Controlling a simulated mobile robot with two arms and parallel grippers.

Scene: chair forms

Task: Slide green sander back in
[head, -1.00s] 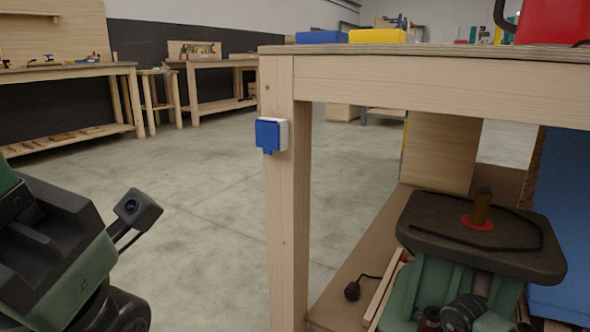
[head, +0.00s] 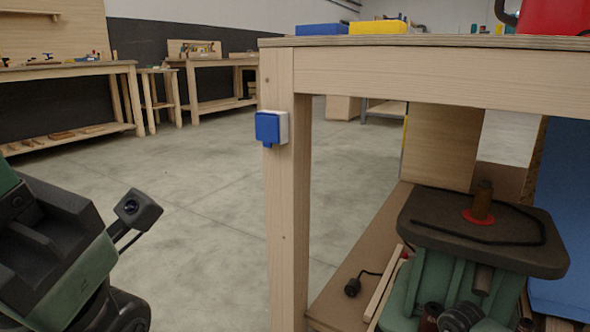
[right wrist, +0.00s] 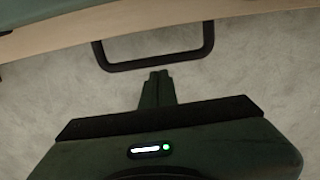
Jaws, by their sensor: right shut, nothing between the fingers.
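The green sander (head: 408,292) stands on the lower shelf of the near workbench at the lower right of the head view. It has a flat black top (head: 440,232) with a brown spindle and red ring, and its lower part is cut off by the picture edge. My right gripper (right wrist: 158,76) shows in the right wrist view, with its fingers together and nothing between them. A pale wooden edge and a dark green surface lie beyond it at the top; I cannot tell if the green is the sander. My left arm shows at the left, but its gripper is out of view.
The bench leg (head: 287,220) carries a blue-covered socket (head: 271,128) and stands left of the sander. A black plug (head: 353,286) and wooden strips lie on the shelf (head: 340,295). A blue panel (head: 566,200) stands at right. A black loop (right wrist: 155,63) lies ahead of my right fingers.

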